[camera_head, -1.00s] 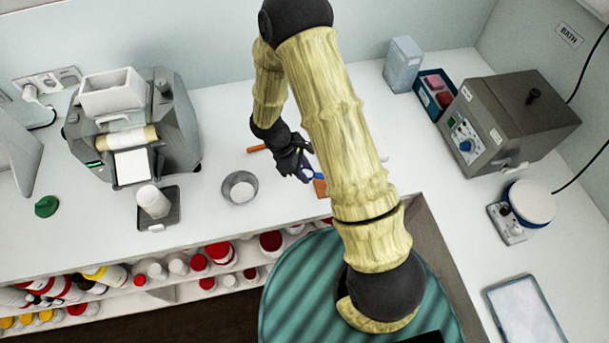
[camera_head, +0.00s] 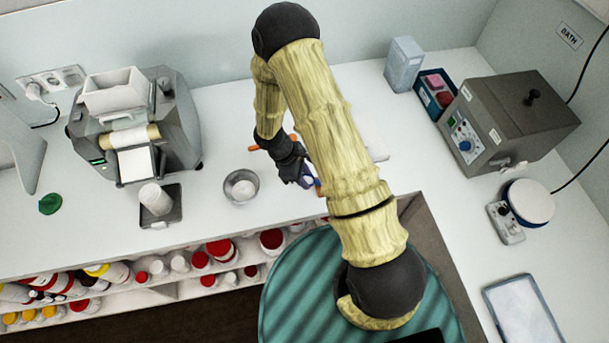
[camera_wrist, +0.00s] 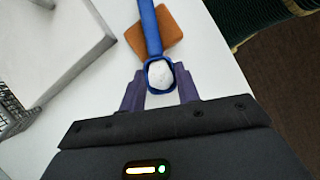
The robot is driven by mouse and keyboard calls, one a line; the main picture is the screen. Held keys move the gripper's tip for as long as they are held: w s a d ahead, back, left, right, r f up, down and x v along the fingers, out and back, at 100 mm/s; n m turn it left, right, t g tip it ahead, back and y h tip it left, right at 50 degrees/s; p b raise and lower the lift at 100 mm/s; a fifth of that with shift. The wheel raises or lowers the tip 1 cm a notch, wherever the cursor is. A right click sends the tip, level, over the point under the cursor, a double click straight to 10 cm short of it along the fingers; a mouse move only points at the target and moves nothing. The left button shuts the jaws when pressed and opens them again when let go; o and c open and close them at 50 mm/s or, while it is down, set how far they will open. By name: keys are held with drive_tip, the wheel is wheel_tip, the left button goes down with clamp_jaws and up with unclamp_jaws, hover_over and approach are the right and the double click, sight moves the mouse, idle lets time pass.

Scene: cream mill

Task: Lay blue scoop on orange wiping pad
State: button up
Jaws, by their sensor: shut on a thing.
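The blue scoop (camera_wrist: 155,60) is between my gripper's fingers (camera_wrist: 158,90) in the wrist view, gripped around its bowl. White stuff shows in the bowl. Its handle points away from my gripper and passes over the orange wiping pad (camera_wrist: 174,36). I cannot tell whether the scoop touches the pad. In the head view, my gripper (camera_head: 305,180) is low over the counter near its front edge, with the scoop mostly hidden. Only a sliver of the pad (camera_head: 322,192) shows beside my arm.
A metal bowl (camera_head: 241,187) with white contents stands left of my gripper. An orange stick-like thing (camera_head: 258,146) lies behind it. A grey mill (camera_head: 140,125) and a white jar (camera_head: 155,199) on a tray stand further left. The counter's front edge is close.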

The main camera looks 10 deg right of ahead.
drive_tip(key=o, duration=1)
drive_tip(key=shift+r, duration=0.1)
drive_tip(key=b+v, duration=0.2)
drive_tip(key=v, duration=1)
drive_tip(key=s+d+r+m+t+y, duration=0.1)
drive_tip(key=s+d+r+m, duration=0.1)
drive_tip(key=s+r+m, duration=0.1)
drive_tip(key=s+d+r+m+t+y, duration=0.2)
drive_tip(key=s+d+r+m, duration=0.1)
drive_tip(key=r+m, duration=0.2)
drive_tip(key=s+d+r+m+t+y, duration=0.1)
drive_tip(key=s+d+r+m, duration=0.2)
drive_tip(key=s+r+m, duration=0.1)
drive_tip(key=shift+d+r+m+t+y, duration=0.15)
drive_tip(key=shift+r+m+t+y, duration=0.15)
drive_tip(key=shift+r+m, duration=0.35)
